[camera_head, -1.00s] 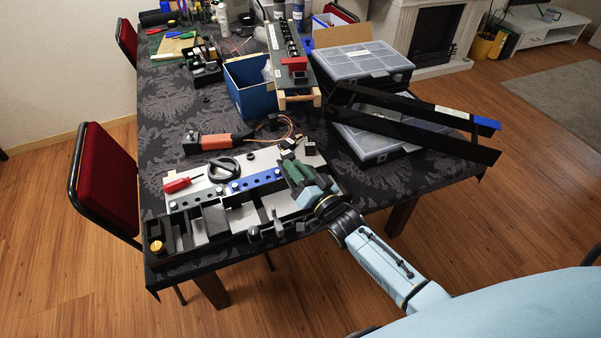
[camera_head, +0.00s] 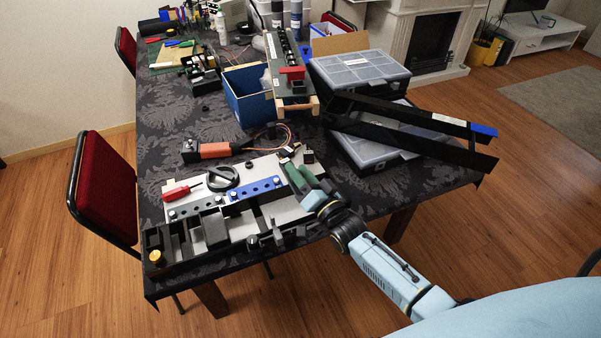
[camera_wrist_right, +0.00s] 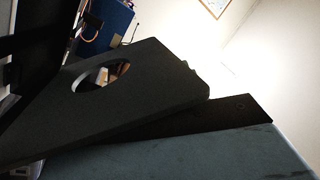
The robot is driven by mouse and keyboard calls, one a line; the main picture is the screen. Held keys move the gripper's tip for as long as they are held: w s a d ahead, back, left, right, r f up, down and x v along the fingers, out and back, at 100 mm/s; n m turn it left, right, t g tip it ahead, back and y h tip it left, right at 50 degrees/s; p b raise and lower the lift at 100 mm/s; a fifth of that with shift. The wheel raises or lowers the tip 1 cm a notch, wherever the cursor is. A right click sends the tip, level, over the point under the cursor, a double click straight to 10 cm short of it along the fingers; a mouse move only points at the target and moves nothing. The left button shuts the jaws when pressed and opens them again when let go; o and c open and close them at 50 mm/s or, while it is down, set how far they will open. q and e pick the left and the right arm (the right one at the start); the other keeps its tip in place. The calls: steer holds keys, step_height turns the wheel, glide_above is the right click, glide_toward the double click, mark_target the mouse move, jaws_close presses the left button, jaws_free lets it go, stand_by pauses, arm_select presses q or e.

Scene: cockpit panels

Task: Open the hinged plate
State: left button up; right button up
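A light grey board (camera_head: 208,213) lies near the table's front edge, carrying a blue bar with holes (camera_head: 254,189), a grey-green bar with holes (camera_head: 190,210) and black blocks. I cannot tell for sure which part is the hinged plate. My right gripper (camera_head: 298,177), with green fingers, is over the board's right end, just right of the blue bar. Whether it touches anything is unclear. In the right wrist view a dark plate-like part with a round hole (camera_wrist_right: 140,95) fills the middle; it may be my own finger. My left gripper is not in view.
A blue bin (camera_head: 246,100), organizer cases (camera_head: 362,68) and a long black frame (camera_head: 420,113) crowd the back right.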

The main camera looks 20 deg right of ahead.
steer(key=shift+s+d+f, duration=0.15)
steer(key=shift+s, duration=0.4)
steer(key=v, duration=1.2)
steer(key=shift+s, duration=0.15)
